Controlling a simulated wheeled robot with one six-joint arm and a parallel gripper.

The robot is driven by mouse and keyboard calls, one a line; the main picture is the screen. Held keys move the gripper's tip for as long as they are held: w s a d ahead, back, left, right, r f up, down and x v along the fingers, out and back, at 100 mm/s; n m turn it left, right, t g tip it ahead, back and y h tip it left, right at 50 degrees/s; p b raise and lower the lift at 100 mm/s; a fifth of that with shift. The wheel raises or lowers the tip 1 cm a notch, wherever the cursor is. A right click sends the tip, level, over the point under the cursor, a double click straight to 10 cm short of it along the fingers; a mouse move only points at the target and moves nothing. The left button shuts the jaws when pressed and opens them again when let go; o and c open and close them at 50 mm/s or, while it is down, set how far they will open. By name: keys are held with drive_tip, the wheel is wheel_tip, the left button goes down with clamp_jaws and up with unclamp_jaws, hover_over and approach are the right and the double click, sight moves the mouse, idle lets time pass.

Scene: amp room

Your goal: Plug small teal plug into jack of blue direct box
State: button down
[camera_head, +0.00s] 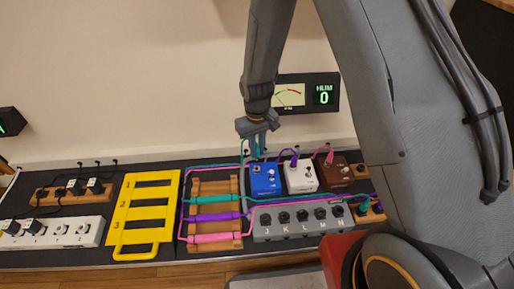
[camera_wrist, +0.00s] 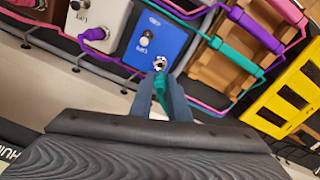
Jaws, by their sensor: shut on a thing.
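The blue direct box (camera_head: 265,181) stands on the dark bench below my gripper. It also shows in the wrist view (camera_wrist: 172,37), where its silver jack (camera_wrist: 159,62) faces my fingers. My gripper (camera_head: 258,153) is at the back edge of the box, fingers pointing down. In the wrist view my gripper (camera_wrist: 163,88) is shut on the small teal plug (camera_wrist: 160,86). The plug lines up with the jack and its front end is right at it. I cannot tell whether its tip is inside.
A white box (camera_head: 300,177) with a purple plug and a brown box (camera_head: 334,172) with a pink plug stand to the right. A grey switch strip (camera_head: 262,235) lies in front. A wooden rack (camera_head: 233,187) with coloured cables and a yellow frame (camera_head: 120,213) are left.

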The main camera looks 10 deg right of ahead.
sight(257, 158)
drive_tip(key=shift+f+b, duration=2.15)
drive_tip(key=shift+f, duration=0.8)
drive_tip(key=c, duration=1.6)
unclamp_jaws()
wheel_tip(257, 158, up, 8)
drive_tip(key=p, duration=0.3)
drive_tip(key=shift+f, duration=0.15)
